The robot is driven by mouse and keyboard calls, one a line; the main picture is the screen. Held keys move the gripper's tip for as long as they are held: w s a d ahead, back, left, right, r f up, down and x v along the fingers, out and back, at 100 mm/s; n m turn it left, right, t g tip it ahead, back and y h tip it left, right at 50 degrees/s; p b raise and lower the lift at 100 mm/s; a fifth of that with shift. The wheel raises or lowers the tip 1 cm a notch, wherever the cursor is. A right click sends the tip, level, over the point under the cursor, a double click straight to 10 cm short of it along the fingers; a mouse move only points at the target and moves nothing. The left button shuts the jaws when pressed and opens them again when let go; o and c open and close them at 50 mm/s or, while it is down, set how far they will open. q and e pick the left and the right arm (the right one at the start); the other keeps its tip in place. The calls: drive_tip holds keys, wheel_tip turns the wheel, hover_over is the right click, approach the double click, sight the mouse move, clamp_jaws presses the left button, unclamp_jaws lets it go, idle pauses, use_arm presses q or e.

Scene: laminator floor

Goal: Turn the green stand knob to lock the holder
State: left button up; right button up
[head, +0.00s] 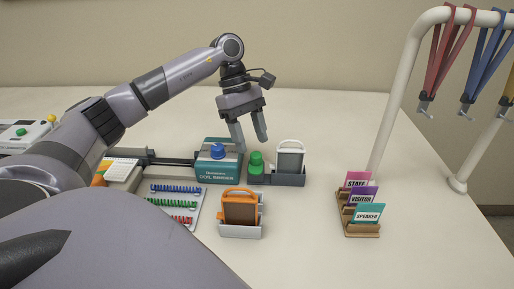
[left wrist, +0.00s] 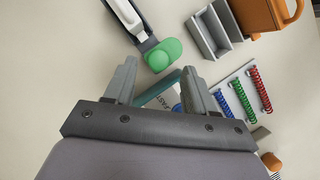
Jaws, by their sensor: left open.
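The green stand knob (head: 256,162) sits at the left end of a dark grey stand (head: 290,180). A white-framed grey holder (head: 290,157) stands upright in that stand. My left gripper (head: 251,146) is open and empty, fingers pointing down, above and slightly left of the knob. In the left wrist view the green knob (left wrist: 164,54) lies just beyond the open fingertips (left wrist: 160,75), apart from them. The white holder (left wrist: 124,14) is partly cut off at the top edge there. My right gripper is not in view.
The teal coil binder (head: 218,170) with a blue knob stands just left of the stand. An orange holder (head: 240,207) sits in a grey tray in front. Coils (head: 173,203), a badge rack (head: 358,228) and a white lanyard rail (head: 392,90) stand around. The right foreground is clear.

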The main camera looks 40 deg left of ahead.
sight(256, 154)
use_arm(q)
drive_tip(key=shift+x, duration=1.9)
clamp_jaws()
